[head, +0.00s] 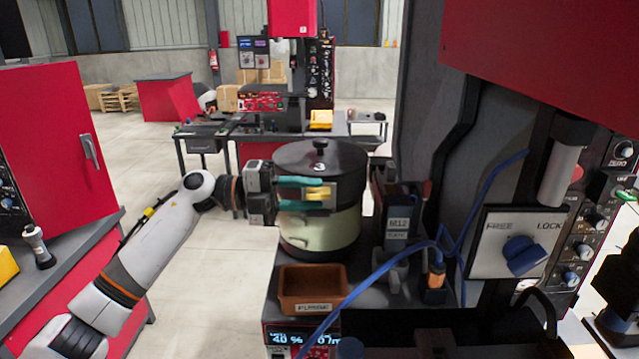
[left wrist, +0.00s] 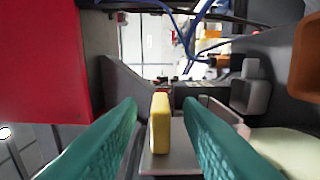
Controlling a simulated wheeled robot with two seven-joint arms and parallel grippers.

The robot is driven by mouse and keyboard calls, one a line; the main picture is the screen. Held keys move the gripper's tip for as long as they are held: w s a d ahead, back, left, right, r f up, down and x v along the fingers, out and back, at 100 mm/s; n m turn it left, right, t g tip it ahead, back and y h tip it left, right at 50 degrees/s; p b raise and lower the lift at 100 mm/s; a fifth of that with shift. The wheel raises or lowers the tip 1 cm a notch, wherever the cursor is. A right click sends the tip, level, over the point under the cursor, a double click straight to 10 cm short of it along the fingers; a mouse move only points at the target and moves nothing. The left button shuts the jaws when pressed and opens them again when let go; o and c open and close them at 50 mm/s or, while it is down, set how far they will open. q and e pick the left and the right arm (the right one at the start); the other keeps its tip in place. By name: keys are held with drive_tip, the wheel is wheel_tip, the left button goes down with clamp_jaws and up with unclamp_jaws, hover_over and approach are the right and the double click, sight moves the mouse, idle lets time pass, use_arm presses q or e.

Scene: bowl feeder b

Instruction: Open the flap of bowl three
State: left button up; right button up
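Bowl three is a pale green pot (head: 318,228) with a dark lid (head: 320,157) marked 3, standing on the dark machine top in the middle of the head view. A yellow tab (head: 318,193) is on its front side; the tab also shows in the left wrist view (left wrist: 160,123), standing up from a pale plate (left wrist: 172,160). My left gripper (head: 318,194) reaches in from the left at the bowl's front. Its teal fingers are open on both sides of the yellow tab, with a gap on each side. The flap's edges are mostly hidden. My right gripper does not show.
A brown bin (head: 312,290) stands in front of the bowl. Right of the bowl are a labelled grey box (head: 398,218) and a blue cable (head: 400,258). A FREE/LOCK switch panel (head: 518,247) is farther right. A red cabinet (head: 55,150) stands at left.

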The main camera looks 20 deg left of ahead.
use_arm(q)
drive_tip(key=shift+x, duration=1.15)
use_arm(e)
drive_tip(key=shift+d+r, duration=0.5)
use_arm(q)
clamp_jaws()
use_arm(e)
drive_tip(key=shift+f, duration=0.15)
